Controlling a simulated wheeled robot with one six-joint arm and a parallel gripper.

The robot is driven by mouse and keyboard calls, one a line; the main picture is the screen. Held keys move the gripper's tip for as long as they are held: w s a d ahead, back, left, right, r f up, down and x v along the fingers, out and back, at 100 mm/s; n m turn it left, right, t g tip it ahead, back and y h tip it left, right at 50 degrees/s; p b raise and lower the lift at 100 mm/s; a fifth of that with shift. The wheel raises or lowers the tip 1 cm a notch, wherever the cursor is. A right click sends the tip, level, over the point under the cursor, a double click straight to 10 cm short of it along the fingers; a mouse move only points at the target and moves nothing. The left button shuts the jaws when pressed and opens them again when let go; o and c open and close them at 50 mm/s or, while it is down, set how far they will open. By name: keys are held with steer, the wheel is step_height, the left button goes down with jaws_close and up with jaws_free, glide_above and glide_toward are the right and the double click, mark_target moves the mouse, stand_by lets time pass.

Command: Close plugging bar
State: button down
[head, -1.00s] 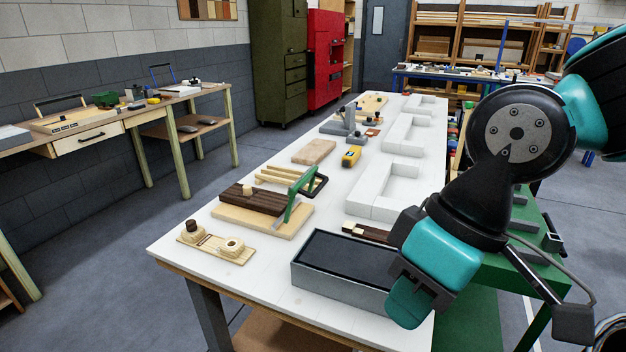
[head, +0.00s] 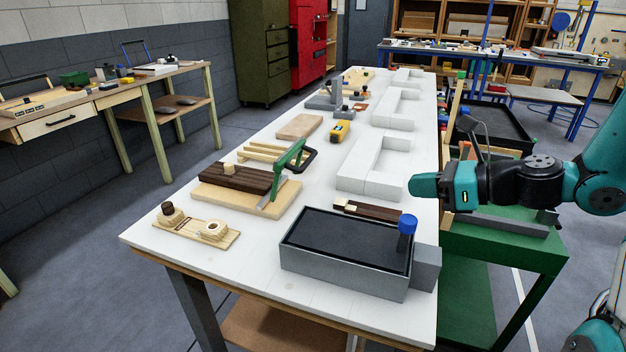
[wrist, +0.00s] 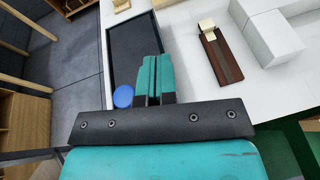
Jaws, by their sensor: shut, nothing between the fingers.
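No part is plainly marked as the plugging bar, so I cannot tell which thing it is. A grey box (head: 340,283) with a dark recessed top stands at the near right of the white bench. A blue knob (head: 407,223) rises at its right end; it also shows in the wrist view (wrist: 123,97). A dark wooden bar with a pale block (head: 375,212) lies behind the box, also in the wrist view (wrist: 222,58). My gripper (head: 412,187) is above the bench's right edge, pointing left, fingers together and empty. In the wrist view its fingertips (wrist: 152,58) overlap the box.
A green-handled tool (head: 282,172) leans over a dark board on a pale base (head: 240,208). A wooden plate with plugs (head: 197,231) lies near left. White L-shaped blocks (head: 372,177) stand behind. A green stand (head: 500,243) adjoins the bench's right side.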

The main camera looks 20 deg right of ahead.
steer(key=w+r+p+x, duration=0.1)
steer(key=r+p+x, duration=0.1)
steer(key=x, duration=2)
steer(key=shift+w+a+r+p, duration=0.15)
steer(key=shift+a+r+p, duration=0.15)
steer(key=shift+a, duration=0.1)
